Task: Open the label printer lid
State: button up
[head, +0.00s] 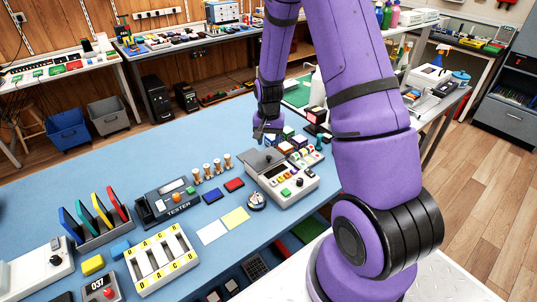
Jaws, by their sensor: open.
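The machine that looks like the label printer (295,195) is a pale box on the blue table, with coloured keys and a green button on its sloped front. A flat dark grey lid (258,163) with a small dark knob covers its back left part and appears closed. My gripper (266,138) points down just behind and above the lid. It is open, small in the view, and appears apart from the knob. The exact gap to the lid cannot be told.
The tester (172,202) and wooden pegs (212,169) stand further left. The blue table (130,180) is bare behind them.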

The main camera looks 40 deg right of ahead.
aim_at(269, 156)
notch_tip(269, 156, down, 7)
jog(key=shift+r, duration=0.1)
dwell(0.4)
grip_shut()
